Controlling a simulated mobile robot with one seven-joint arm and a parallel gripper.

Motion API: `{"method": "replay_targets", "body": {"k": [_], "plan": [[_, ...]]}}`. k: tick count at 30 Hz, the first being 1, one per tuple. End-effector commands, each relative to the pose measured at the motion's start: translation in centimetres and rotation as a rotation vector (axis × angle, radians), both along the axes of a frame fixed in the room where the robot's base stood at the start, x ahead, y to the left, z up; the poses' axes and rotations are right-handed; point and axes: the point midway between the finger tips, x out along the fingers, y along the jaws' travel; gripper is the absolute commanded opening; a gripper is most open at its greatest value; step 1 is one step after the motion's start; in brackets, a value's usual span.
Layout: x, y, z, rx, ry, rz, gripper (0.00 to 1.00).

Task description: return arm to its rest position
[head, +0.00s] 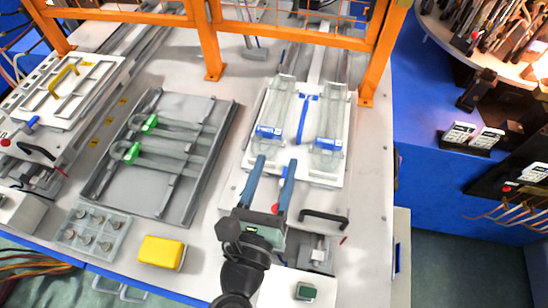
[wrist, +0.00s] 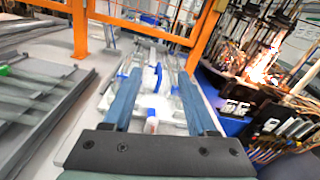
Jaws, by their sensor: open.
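My gripper (head: 271,183) is over the front end of the white fixture plate (head: 255,163) in the head view. Its two blue fingers are spread apart with nothing between them. In the wrist view, my gripper (wrist: 157,80) points forward, with the fixture seen between and beyond the fingers. The fixture carries two clear glass-like parts with blue pieces, the left blue piece (head: 269,132) and the right blue piece (head: 328,144). The fingers look apart from these parts. My arm reaches up from the bottom of the head view.
An orange guard frame (head: 214,60) stands behind the fixture. On the left are a grey tray (head: 150,185) with green-marked parts, a yellow block (head: 161,252) and a small plate of round pieces (head: 95,233). A black handle (head: 324,219) lies right of my gripper.

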Motion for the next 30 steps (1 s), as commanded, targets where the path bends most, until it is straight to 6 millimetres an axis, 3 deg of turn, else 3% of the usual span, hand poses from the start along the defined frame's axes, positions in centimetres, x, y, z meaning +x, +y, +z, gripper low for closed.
{"method": "replay_targets", "body": {"k": [1, 6, 23, 26, 29, 30], "plan": [[0.0, 0.0, 0.9, 0.001, -0.001, -0.001, 0.58], [0.0, 0.0, 1.8, 0.000, 0.001, 0.000, 0.58], [0.0, 0.0, 2.0, -0.005, -0.001, 0.001, 0.58], [0.7, 0.2, 3.8, -0.059, -0.039, 0.011, 0.58], [1.9, 0.8, 8.4, -0.207, -0.127, 0.031, 0.58], [2.3, 1.2, 11.0, -0.298, -0.176, 0.037, 0.58]]}}
